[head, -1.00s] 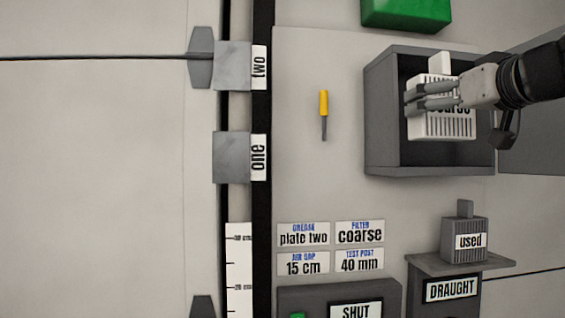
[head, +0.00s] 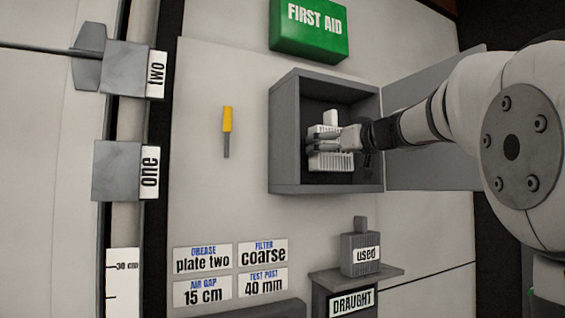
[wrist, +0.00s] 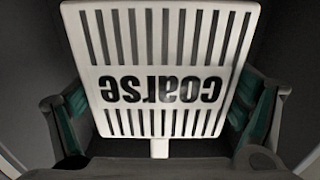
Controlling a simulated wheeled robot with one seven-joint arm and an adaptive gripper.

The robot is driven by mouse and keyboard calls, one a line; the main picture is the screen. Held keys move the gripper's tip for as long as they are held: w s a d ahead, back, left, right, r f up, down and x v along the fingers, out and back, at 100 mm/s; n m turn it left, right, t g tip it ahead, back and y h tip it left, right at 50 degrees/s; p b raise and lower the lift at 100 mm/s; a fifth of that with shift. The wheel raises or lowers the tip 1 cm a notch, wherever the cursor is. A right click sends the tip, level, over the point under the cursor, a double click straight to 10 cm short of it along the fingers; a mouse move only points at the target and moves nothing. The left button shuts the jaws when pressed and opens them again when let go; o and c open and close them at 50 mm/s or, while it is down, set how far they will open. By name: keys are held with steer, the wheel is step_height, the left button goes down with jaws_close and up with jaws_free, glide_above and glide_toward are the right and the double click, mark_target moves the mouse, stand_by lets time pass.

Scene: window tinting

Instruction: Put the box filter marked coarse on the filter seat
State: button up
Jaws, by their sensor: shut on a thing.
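The white box filter (head: 326,160) has slats and a tab on top. In the wrist view it reads "coarse" upside down (wrist: 160,88). My gripper (head: 322,144) is shut on it, with a finger at each side in the wrist view (wrist: 160,125). The filter is inside the open grey wall box (head: 285,140); whether it touches the box floor or back is hard to tell. A grey filter marked "used" (head: 360,254) stands upright on the ledge (head: 330,280) above the "DRAUGHT" label (head: 352,302).
The wall box's open door (head: 430,150) stands to its right, behind my arm. A green first aid box (head: 310,30) is above. A yellow-handled tool (head: 227,125) hangs left on the wall. Cards (head: 264,253) read filter coarse. The wall between is clear.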

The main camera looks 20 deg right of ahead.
mark_target(337, 158)
step_height(337, 158, down, 3)
steer(key=shift+w+f+b, duration=0.1)
steer(key=shift+f+b, duration=0.05)
steer(key=shift+b, duration=0.5)
steer(key=o, duration=0.9)
steer(key=shift+o, duration=0.2)
steer(key=shift+s, duration=0.3)
steer(key=s+p, duration=0.1)
steer(key=s, duration=1)
steer(key=shift+s+d, duration=0.15)
steer(key=shift+s, duration=0.15)
